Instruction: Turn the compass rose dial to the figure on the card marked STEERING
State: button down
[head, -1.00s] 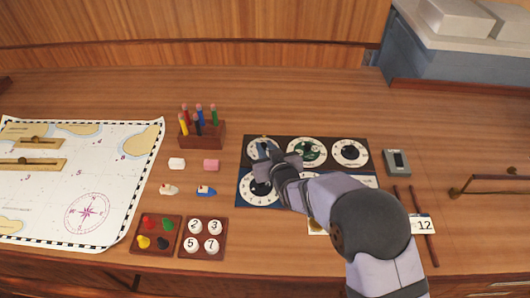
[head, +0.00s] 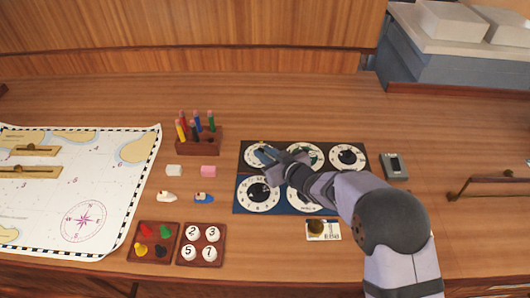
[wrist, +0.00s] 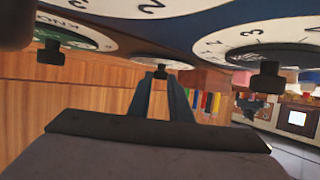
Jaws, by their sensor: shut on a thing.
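A panel of round white dials (head: 240,205) in two rows lies on the desk. My gripper (head: 265,152) is low over its upper left dial (head: 250,160), which it partly covers. In the wrist view my gripper (wrist: 160,78) is shut on a small dark knob (wrist: 161,70) at the middle of a pale dial (wrist: 160,62). I cannot read that dial's figures or tell whether it is the compass rose dial. A small card (head: 328,237) lies in front of the panel under a round brass piece; its writing is too small to read. My arm hides the lower right of the panel.
Neighbouring dials with knobs show in the wrist view, one marked KNOTS (wrist: 75,35) and a numbered one (wrist: 245,45). A pencil block (head: 200,145), erasers, toy boats, two counter trays and a chart (head: 110,180) lie left. A grey box (head: 394,166) stands right.

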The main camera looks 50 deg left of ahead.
jog(key=shift+a+r, duration=0.1)
jog(key=shift+r, duration=0.15)
jog(key=c, duration=1.8)
grip_release()
jog(key=shift+o, duration=0.9)
jog(key=shift+f, duration=0.15)
jog(key=shift+b+v, duration=1.2)
jog(key=shift+v, duration=2.55)
